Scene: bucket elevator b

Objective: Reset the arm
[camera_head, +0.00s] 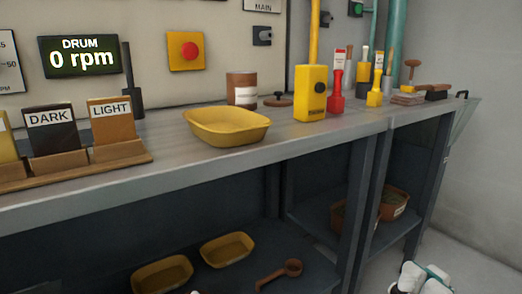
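My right gripper (422,279), white with teal parts, shows at the bottom right edge, low in front of the bench and apart from everything on it. It is cut off by the frame, and I cannot tell whether it is open or shut. No object shows in it. A small pale tip at the bottom edge, left of centre, may be part of my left gripper; the rest is out of frame.
The grey bench (180,178) holds a yellow tray (228,126), a yellow box (311,93), a brown canister (241,89) and DARK (49,130) and LIGHT (112,121) blocks. Yellow trays (162,274) and a brown scoop (290,268) lie on the lower shelf. Floor at right is clear.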

